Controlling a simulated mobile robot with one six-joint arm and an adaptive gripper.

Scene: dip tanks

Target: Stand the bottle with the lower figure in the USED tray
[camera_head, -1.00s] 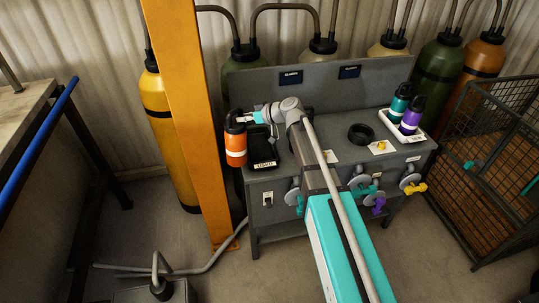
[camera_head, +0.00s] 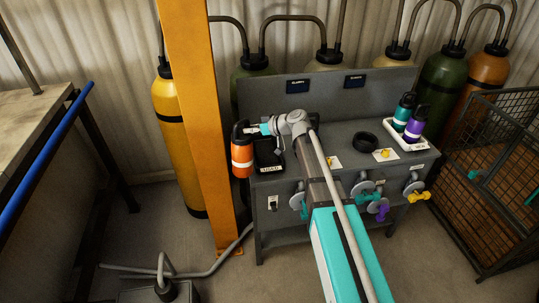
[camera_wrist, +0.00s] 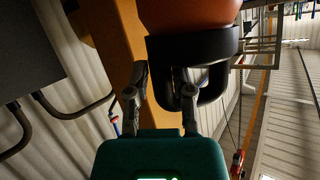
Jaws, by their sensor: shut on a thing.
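My gripper (camera_head: 258,130) is shut on the orange bottle (camera_head: 241,158), which has a black cap with a handle loop and a white band. In the wrist view my gripper (camera_wrist: 165,95) has its fingers at the black handle, and the orange body of the bottle (camera_wrist: 190,12) shows at the top. The bottle hangs upright at the left end of the bench, just left of the black USED tray (camera_head: 268,166). A teal bottle (camera_head: 402,112) and a purple bottle (camera_head: 416,124) stand in a white tray (camera_head: 400,140) at the right. No figures on the bottles are readable.
A yellow post (camera_head: 196,110) rises close to the left of the held bottle. A black ring (camera_head: 365,140) and small yellow pieces on white cards lie on the bench (camera_head: 340,175). Gas cylinders stand behind, and a wire cage (camera_head: 490,190) is at the right.

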